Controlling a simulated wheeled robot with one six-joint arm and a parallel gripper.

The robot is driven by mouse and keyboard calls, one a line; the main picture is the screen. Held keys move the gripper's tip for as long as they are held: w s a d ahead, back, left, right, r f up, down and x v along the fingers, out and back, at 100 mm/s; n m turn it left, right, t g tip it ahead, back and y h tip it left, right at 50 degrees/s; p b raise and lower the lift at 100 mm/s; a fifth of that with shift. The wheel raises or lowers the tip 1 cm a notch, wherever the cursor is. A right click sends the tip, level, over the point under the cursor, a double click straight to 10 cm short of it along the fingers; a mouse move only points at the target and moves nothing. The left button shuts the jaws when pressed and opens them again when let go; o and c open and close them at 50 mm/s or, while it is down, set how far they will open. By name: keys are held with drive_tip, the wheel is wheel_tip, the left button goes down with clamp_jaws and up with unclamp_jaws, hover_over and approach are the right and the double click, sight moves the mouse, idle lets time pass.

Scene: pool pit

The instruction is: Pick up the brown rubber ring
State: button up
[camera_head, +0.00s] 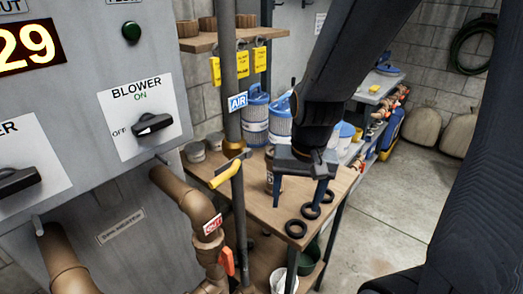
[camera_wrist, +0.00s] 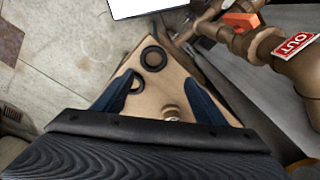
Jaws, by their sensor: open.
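Three dark rings lie flat on the wooden bench top (camera_head: 226,170): a near ring (camera_head: 297,236), a middle ring (camera_head: 311,217) and a far ring (camera_head: 331,194) partly behind a finger. All look nearly black, so I cannot tell which is brown. The wrist view shows one full ring (camera_wrist: 144,58) and another (camera_wrist: 143,87) partly covered by the left finger. My gripper (camera_head: 300,194) is open and empty above the bench, fingers pointing down, with the rings just to the front and right. It also shows in the wrist view (camera_wrist: 159,80).
A brown jar (camera_head: 269,184) stands close by the left finger. Blue-and-white tubs (camera_head: 255,118) stand behind. Open floor (camera_head: 400,195) lies to the right.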

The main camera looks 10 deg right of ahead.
drive_tip(key=w+d+r+m+t+y+p, duration=0.15)
drive_tip(key=w+r+m, duration=0.45)
drive_tip(key=m, duration=0.6)
drive_tip(key=w+d+r+m+t+y+p, duration=0.1)
drive_tip(key=w+r+m+p, duration=0.2)
drive_tip(key=w+r+m, duration=0.65)
drive_tip(key=shift+s+a+f+m+p, duration=0.15)
drive_tip(key=shift+a+f+m, duration=0.25)
drive_tip(key=shift+f, duration=1.2)
drive_tip(key=shift+s+a+f+m+p, duration=0.15)
drive_tip(key=shift+a+f+m, duration=0.3)
drive_tip(key=shift+f, duration=1.2)
drive_tip(key=shift+s+a+f+m+p, duration=0.2)
drive_tip(key=shift+f+m, duration=0.3)
drive_tip(key=shift+f, duration=1.1)
drive_tip(key=c, duration=1.1)
